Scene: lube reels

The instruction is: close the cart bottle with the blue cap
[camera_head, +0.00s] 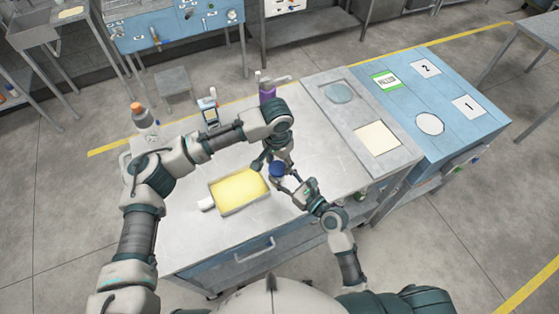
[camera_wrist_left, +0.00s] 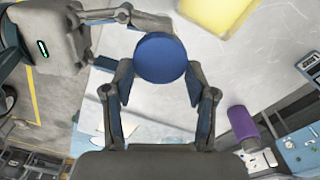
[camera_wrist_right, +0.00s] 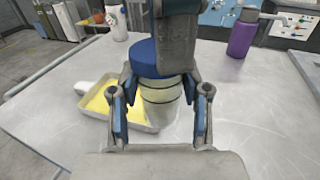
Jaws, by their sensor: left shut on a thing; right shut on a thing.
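The blue cap (camera_head: 277,169) is over the worktable, and it shows as a round blue disc between the fingers in the left wrist view (camera_wrist_left: 160,58). My left gripper (camera_wrist_left: 162,66) is shut on it from above. In the right wrist view the cap (camera_wrist_right: 146,57) sits at the mouth of a pale bottle (camera_wrist_right: 160,100) with dark bands. I cannot tell whether it is seated or just above the mouth. My right gripper (camera_wrist_right: 160,95) is shut on the bottle's body, which stands roughly upright. In the head view the bottle is mostly hidden by the cap and grippers.
A tray with a yellow floor (camera_head: 212,199) lies left of the grippers. A blue-topped cart (camera_head: 466,125) adjoins at right. The table's right middle is clear.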

